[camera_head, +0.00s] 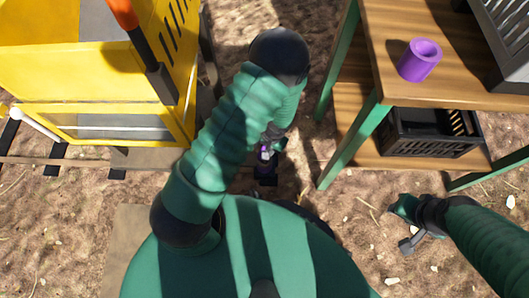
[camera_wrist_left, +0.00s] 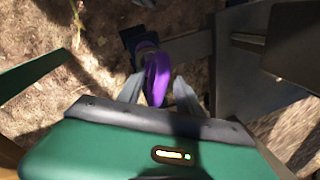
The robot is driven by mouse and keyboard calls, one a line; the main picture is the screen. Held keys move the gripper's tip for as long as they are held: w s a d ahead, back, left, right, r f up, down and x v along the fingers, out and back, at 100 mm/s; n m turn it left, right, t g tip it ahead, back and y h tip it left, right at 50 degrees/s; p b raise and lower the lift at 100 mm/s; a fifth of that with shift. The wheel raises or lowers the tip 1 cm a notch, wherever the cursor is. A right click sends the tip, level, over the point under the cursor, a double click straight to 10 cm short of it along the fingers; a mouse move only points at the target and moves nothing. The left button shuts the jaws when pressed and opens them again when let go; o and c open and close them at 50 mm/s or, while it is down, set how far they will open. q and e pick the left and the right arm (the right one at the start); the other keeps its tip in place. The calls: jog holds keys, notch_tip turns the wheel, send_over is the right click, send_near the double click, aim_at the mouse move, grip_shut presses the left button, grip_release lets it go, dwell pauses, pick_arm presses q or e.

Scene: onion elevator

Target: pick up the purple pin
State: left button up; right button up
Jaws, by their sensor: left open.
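The purple pin (camera_wrist_left: 157,78) stands out in the left wrist view, between the two grey fingers of my left gripper (camera_wrist_left: 158,87). The fingers are apart, one on each side of the pin; I cannot tell whether either touches it. A dark block (camera_wrist_left: 138,36) with a purple ring shows at the pin's far end. In the head view my left gripper (camera_head: 272,145) is mostly hidden under its own arm, with a little purple showing beside it. My right gripper (camera_head: 408,226) is at the lower right, over the ground, away from the pin; its jaw state is unclear.
A yellow machine (camera_head: 100,75) with an orange-and-black lever (camera_head: 145,50) stands at the left. A wooden table (camera_head: 390,75) at the right bears a hollow purple cylinder (camera_head: 420,60) and a grey crate (camera_head: 505,40). A black crate (camera_head: 430,135) sits on its lower shelf.

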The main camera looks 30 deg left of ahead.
pick_arm(q)
jog(key=shift+a+f, duration=0.1)
jog(key=shift+f, duration=0.15)
jog(key=shift+c, duration=0.2)
grip_shut()
dwell(1.1)
